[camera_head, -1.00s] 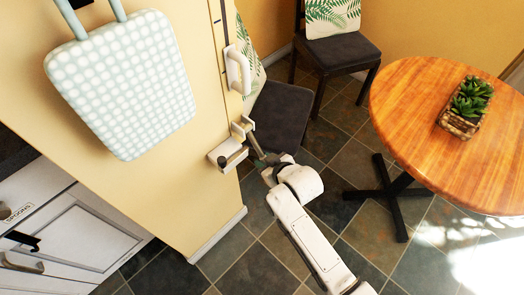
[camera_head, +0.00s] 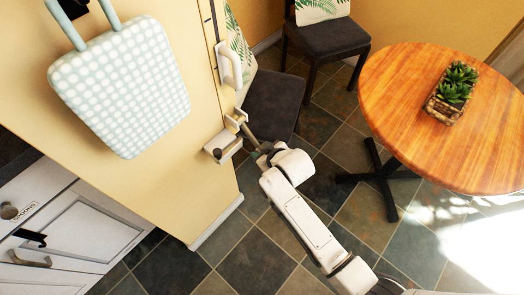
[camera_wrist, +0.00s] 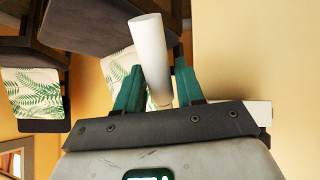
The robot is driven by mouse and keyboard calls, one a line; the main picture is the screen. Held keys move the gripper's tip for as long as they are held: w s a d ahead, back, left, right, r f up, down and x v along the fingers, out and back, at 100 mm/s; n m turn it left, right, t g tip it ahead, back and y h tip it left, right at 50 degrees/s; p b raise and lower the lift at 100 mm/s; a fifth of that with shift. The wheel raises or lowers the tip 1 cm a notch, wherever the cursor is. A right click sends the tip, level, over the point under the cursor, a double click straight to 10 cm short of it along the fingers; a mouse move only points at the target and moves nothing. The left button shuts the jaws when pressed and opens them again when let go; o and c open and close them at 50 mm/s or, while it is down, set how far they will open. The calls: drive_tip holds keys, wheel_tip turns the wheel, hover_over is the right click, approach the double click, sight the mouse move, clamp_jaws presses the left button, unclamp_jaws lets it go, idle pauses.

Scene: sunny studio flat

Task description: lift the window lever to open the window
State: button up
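In the head view, a white upright handle (camera_head: 231,66) is fixed near the end of the cream wall. I cannot tell for sure that it is the window lever, and no window pane is visible there. My gripper (camera_head: 240,137) is at the same wall end, below that handle, among pale box-like parts. In the wrist view, the green fingers of my gripper (camera_wrist: 160,75) stand on either side of a white cylinder (camera_wrist: 150,50). The fingers are spaced apart with the cylinder between them. Whether they press on it is unclear.
A dotted pale suitcase-like bag (camera_head: 122,85) hangs on the wall at left. A dark chair (camera_head: 272,105) stands just behind my gripper, with another chair (camera_head: 325,38) farther back. A round wooden table (camera_head: 400,85) with a plant (camera_head: 453,92) is at right. Tiled floor (camera_head: 255,265) lies open below.

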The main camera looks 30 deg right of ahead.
drive_tip(key=shift+o, duration=0.8)
drive_tip(key=p+v, duration=0.1)
drive_tip(key=v, duration=0.9)
drive_tip(key=shift+s+r+p, duration=0.3)
drive_tip(key=s+d+r+m+g, duration=0.1)
drive_tip(key=s+g, duration=0.3)
drive_tip(key=s, duration=0.7)
drive_tip(key=s+d+r+m+g+p, duration=0.1)
drive_tip(key=s+d+m+g, duration=0.1)
drive_tip(key=s, duration=0.8)
drive_tip(key=shift+s+d+r+g+h, duration=0.2)
drive_tip(key=shift+s+d+g+h, duration=0.15)
drive_tip(key=shift+d+g, duration=0.55)
drive_tip(key=shift+a, duration=0.2)
idle(0.5)
